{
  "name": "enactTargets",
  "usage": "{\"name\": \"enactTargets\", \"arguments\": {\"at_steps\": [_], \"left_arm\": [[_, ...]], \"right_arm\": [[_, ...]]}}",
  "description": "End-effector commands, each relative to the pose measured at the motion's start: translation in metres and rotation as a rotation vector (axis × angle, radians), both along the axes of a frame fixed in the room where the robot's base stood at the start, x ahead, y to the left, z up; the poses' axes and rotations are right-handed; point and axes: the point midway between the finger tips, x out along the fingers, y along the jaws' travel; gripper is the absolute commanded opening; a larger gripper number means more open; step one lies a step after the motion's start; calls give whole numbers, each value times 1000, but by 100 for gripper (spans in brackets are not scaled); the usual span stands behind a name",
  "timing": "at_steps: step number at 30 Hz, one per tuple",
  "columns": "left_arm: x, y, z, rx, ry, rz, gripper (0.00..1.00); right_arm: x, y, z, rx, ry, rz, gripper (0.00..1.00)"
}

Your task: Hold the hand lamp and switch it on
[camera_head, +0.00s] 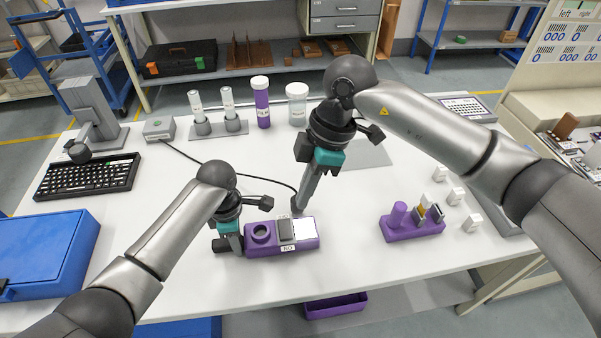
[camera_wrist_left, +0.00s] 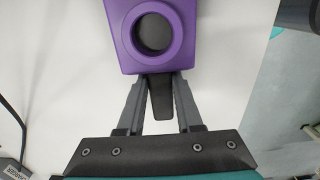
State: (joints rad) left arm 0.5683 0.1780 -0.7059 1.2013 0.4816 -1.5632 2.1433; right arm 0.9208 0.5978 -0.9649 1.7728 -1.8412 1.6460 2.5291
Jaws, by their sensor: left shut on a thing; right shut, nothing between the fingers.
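A purple unit with a raised ring, a grey block and a white panel lies on the white table in front of me; I take it as the hand lamp (camera_head: 262,247). Its ringed end also shows in the left wrist view (camera_wrist_left: 125,55). My left gripper (camera_head: 237,245) is at its left end. In the left wrist view the fingers (camera_wrist_left: 160,100) are shut on a dark tab or handle sticking out of the purple body. My right gripper (camera_head: 297,208) points down, shut and empty, with its tips close to the unit's back edge by the grey block. Contact there cannot be told.
A dark cable runs from a small grey box (camera_head: 159,129) towards the unit. A purple stand (camera_head: 413,232) with small items and several white cubes are on the right. A keyboard (camera_head: 88,176) and blue case (camera_head: 45,250) are left. Tubes stand behind.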

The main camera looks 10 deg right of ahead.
Motion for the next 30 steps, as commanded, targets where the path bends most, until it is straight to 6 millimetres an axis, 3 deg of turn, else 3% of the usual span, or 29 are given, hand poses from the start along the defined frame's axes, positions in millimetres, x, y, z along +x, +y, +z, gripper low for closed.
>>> {"name": "enactTargets", "arguments": {"at_steps": [1,10,20,26,30], "left_arm": [[0,0,0,1,0,0,38],[0,0,0,0,0,0,69],[1,0,4,-1,-1,0,69],[1,0,30,-1,-4,-1,69],[1,0,60,-2,-5,-1,69]], "right_arm": [[0,0,0,0,0,0,0],[0,0,0,0,0,0,0],[0,0,0,1,0,0,0],[0,0,0,1,0,0,0],[0,0,0,1,0,0,0]]}}
